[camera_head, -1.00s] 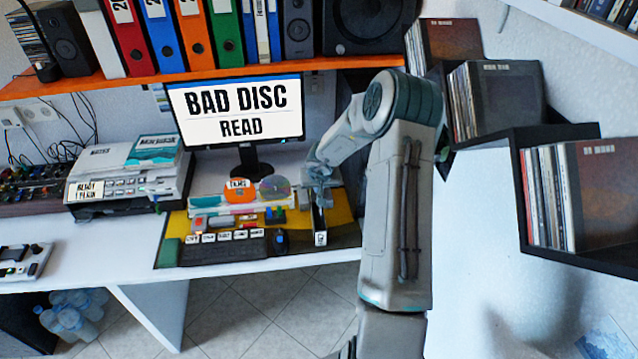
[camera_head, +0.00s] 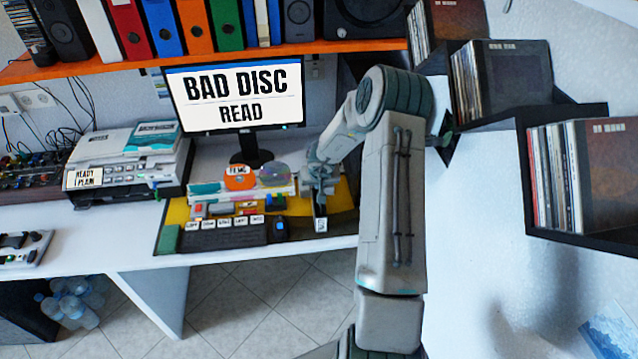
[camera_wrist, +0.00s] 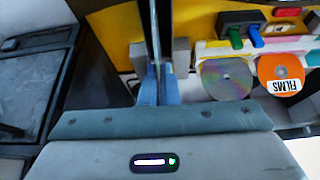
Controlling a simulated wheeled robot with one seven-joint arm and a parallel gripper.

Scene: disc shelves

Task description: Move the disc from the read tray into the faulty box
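My gripper (camera_wrist: 158,85) points down over the right end of the yellow mat. Its two blue fingers stand close together, one on each side of a thin upright thing (camera_wrist: 154,25) seen edge-on. I cannot tell whether they press on it, or whether it is a disc or part of a tray. In the head view my gripper (camera_head: 318,183) is above a narrow dark piece with a small white label (camera_head: 321,224). A silver disc (camera_wrist: 227,79) and an orange disc marked FILMS (camera_wrist: 280,74) lie to the right in the wrist view. No label reading "faulty" is legible.
The monitor (camera_head: 240,98) reads "BAD DISC READ". A printer-like machine (camera_head: 125,172) stands left. Shelves of records (camera_head: 560,180) hang at the right, near my arm.

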